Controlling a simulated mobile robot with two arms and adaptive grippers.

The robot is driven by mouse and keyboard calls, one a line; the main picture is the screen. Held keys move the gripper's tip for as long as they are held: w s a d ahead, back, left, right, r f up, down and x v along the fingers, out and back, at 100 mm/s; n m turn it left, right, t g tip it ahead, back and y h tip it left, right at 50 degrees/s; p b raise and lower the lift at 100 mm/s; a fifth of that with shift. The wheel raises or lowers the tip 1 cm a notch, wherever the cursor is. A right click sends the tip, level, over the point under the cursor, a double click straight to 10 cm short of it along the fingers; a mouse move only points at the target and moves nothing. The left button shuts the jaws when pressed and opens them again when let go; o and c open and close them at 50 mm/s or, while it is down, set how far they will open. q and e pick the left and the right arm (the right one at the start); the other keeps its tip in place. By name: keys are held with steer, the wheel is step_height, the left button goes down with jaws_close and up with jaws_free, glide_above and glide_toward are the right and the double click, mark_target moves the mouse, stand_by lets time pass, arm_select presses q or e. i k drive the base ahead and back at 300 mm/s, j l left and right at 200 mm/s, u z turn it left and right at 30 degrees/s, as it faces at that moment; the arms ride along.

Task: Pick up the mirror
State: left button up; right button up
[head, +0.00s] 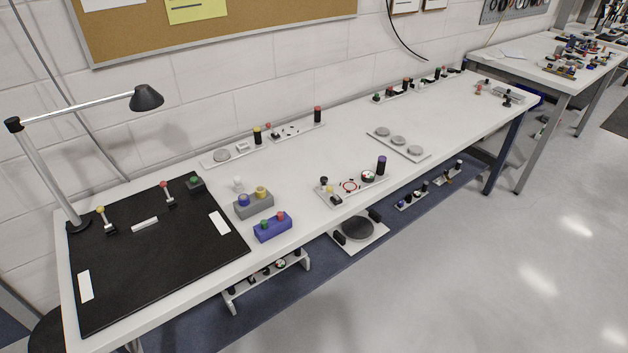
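I cannot tell for certain which thing is the mirror. A dark round disc (357,228) sits on a white plate with black blocks, below the front edge of the white table (300,160). A small white bar (145,224) lies on the black mat (150,275) at the table's left end. Neither of my grippers is in view.
A desk lamp (147,97) stands at the mat's left back corner. Small levers stand on the mat. A grey button box (254,204) and a blue one (272,226) stand right of it. Several fixtures line the back edge. Open floor (480,260) lies at the right.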

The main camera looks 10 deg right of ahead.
mark_target(413, 150)
steer(key=i+l+u, duration=0.2)
steer(key=l, duration=0.15)
steer(key=i+l+u, duration=0.25)
steer(key=l+u, duration=0.2)
steer(key=l, duration=0.25)
steer(key=i+l+u, duration=0.2)
steer(key=l, duration=0.2)
steer(key=k, duration=0.1)
